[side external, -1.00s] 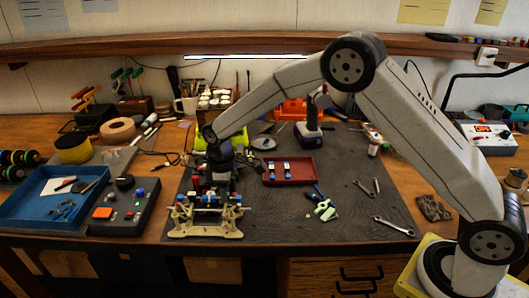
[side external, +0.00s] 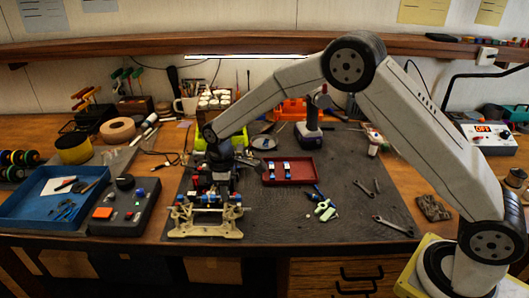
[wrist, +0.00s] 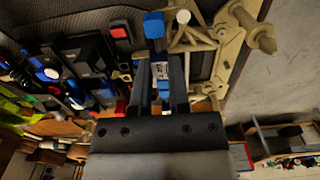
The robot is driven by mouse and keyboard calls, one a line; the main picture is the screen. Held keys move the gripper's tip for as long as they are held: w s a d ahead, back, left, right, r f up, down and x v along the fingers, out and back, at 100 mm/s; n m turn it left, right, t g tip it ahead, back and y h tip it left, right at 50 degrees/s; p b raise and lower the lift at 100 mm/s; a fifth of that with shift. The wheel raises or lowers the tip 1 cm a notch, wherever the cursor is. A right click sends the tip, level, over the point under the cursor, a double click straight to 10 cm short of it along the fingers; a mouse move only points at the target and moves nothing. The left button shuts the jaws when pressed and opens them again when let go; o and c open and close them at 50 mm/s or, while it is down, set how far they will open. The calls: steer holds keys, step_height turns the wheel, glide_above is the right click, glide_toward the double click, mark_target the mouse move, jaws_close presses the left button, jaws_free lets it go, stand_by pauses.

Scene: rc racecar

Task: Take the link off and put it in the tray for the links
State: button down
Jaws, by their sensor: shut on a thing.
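The racecar (side external: 205,232) stands on the dark mat, with a beige front end and red, blue and black parts. My gripper (side external: 222,172) is low over the car, its fingertips mostly hidden by its own body and the car's parts. In the wrist view my gripper (wrist: 162,65) has its two dark fingers close around a small silver and blue piece, apparently the link (wrist: 162,72). I cannot tell whether it is still joined to the car. A red tray (side external: 305,172) lies right of the car and holds two blue-and-white pieces.
A black control box (side external: 125,207) and a blue tray (side external: 22,213) of small parts are at the left. A screwdriver and pale green pieces (side external: 324,208) lie right of the car, with wrenches (side external: 393,226) farther right. A power drill (side external: 309,135) stands behind the red tray.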

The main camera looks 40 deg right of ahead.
steer(key=shift+r, duration=0.5)
stand_by(0.6)
steer(key=shift+r, duration=1.95)
steer(key=s+d+r+m, duration=0.2)
steer(key=s+d+m, duration=0.4)
steer(key=s+d, duration=0.3)
steer(key=s+d+r+m, duration=0.3)
steer(key=s+d+m, duration=0.4)
steer(key=d, duration=0.7)
steer(key=s, duration=0.2)
steer(key=shift+s+d, duration=0.4)
steer(key=shift+w, duration=0.1)
